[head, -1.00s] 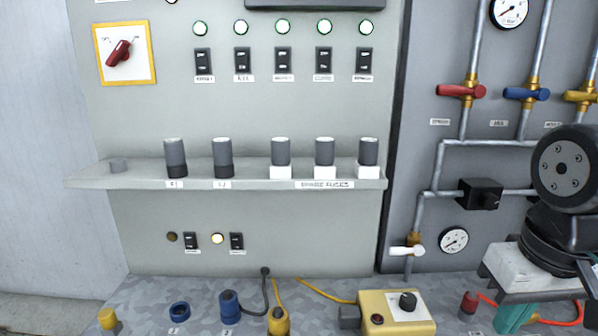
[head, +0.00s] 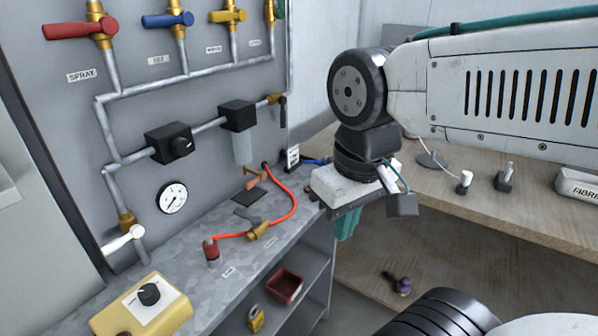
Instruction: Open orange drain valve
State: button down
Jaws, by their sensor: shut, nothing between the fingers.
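A small orange handle (head: 256,177), which looks like the drain valve, sits below the clear bowl of a filter (head: 242,148) on the pipe panel. It is small in the head view, and I cannot tell its exact position. My gripper (head: 346,226) hangs at the end of my arm, right of the orange handle and apart from it. Its teal fingers point down, partly hidden by the white gripper body, and are shut and empty.
A red hose (head: 292,200) curves over the grey bench (head: 190,262) below the panel. A gauge (head: 173,198) and a white-handled valve (head: 124,238) are at left. A wooden table (head: 480,215) stands at right, beyond my arm.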

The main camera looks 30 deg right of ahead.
aim_at(263, 176)
jog(key=u, duration=1.2)
jog(key=k, duration=0.6)
jog(key=z, duration=1)
